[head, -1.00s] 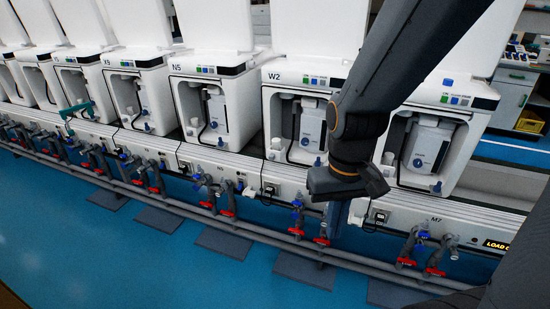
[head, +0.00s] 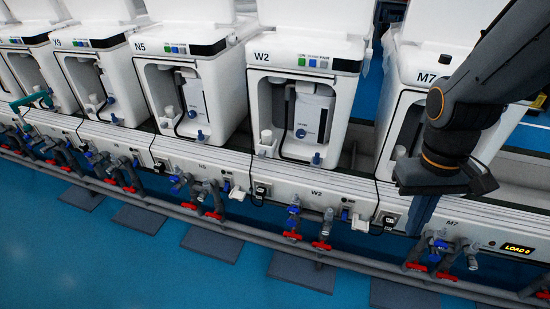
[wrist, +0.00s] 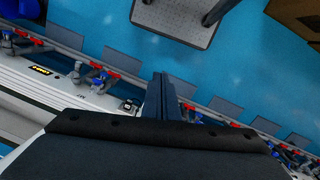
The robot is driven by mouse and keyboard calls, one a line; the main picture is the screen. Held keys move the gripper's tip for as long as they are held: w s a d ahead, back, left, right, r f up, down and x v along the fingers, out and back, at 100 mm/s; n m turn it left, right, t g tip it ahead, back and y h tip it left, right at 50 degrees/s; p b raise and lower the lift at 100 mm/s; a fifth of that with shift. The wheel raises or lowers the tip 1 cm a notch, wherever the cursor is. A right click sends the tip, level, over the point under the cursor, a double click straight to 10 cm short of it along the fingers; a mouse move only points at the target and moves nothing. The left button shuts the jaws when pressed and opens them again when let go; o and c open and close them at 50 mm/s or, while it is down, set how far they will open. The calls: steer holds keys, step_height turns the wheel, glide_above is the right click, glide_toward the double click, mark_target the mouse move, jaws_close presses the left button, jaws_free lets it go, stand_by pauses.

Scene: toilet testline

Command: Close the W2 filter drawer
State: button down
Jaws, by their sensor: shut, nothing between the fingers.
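The W2 unit (head: 262,85) is a white cabinet with an open front bay, right of centre in the head view. In its bay is a pale filter block (head: 313,112) with a small dark label and a blue knob (head: 316,158) below it. I cannot tell how far the W2 filter drawer stands out. My gripper (head: 421,216) points down in front of the neighbouring M7 unit, right of W2 and apart from it. In the wrist view my gripper (wrist: 158,97) shows dark fingers together with nothing between them. The wrist view does not show the W2 bay.
The M7 unit (head: 428,77) is partly hidden by my arm. The N5 unit (head: 148,75) stands left of W2. A grey pipe with red-handled valves (head: 321,245) runs low along the front.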

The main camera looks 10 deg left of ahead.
steer(key=w+a+f+n+h+b, duration=0.2)
steer(key=w+f+n+h+b, duration=0.4)
steer(key=f+n, duration=0.3)
steer(key=n+t+y+b, duration=0.5)
steer(key=n+t+b, duration=1)
steer(key=n+t, duration=0.65)
glide_toward(262, 149)
steer(key=w+g, duration=0.1)
steer(key=w+n+b, duration=0.1)
steer(key=w+r+n+g+b, duration=0.1)
steer(key=shift+d+g, duration=0.25)
steer(key=shift+g, duration=0.1)
steer(key=w, duration=0.2)
steer(key=w+b, duration=0.1)
steer(key=w, duration=0.3)
steer(key=shift+w+d+b, duration=0.15)
steer(key=shift+d+b, duration=0.1)
steer(key=shift+b, duration=0.05)
steer(key=shift+r, duration=0.15)
steer(key=shift+w+r, duration=0.1)
steer(key=shift+w, duration=0.05)
